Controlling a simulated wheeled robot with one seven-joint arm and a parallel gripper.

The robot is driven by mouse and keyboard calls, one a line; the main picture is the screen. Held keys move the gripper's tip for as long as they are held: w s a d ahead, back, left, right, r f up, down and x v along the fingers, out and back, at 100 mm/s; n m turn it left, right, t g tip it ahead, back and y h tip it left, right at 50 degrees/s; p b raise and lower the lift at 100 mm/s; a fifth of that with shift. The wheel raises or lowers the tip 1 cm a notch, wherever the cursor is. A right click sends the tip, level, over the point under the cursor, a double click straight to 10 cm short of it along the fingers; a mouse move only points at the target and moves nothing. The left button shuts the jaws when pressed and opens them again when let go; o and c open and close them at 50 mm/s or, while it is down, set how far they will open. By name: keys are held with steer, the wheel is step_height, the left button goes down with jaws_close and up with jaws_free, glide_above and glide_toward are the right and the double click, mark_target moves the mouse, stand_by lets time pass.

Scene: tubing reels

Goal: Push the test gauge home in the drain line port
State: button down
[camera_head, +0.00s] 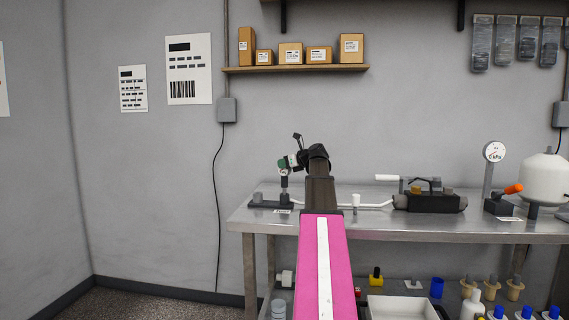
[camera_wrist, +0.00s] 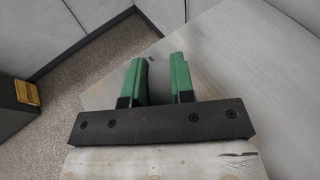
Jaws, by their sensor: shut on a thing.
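My gripper (camera_head: 287,162) is at the left end of the steel bench, its green fingers pointing down-left. A small round gauge (camera_head: 283,172) with a pale face and a reddish mark shows right at the fingertips, and my gripper is shut on it. Below it stands a dark upright fitting (camera_head: 284,186) on a black base, apparently the drain line port. I cannot tell how deep the gauge sits in it. In the wrist view the two green fingers (camera_wrist: 158,65) stand with a gap between them, and the gauge cannot be made out there.
A white tube (camera_head: 375,206) runs along the bench (camera_head: 400,226) from near the fitting to a black valve block (camera_head: 430,203). A larger dial gauge (camera_head: 495,152) on a post and a white tank (camera_head: 545,179) stand at the right. Boxes sit on a wall shelf (camera_head: 295,69).

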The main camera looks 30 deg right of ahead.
mark_target(285, 176)
steer(key=shift+f, duration=1.6)
steer(key=c, duration=0.9)
jaws_free()
steer(key=v, duration=1)
steer(key=shift+s+d+r, duration=0.15)
steer(key=shift+s, duration=0.2)
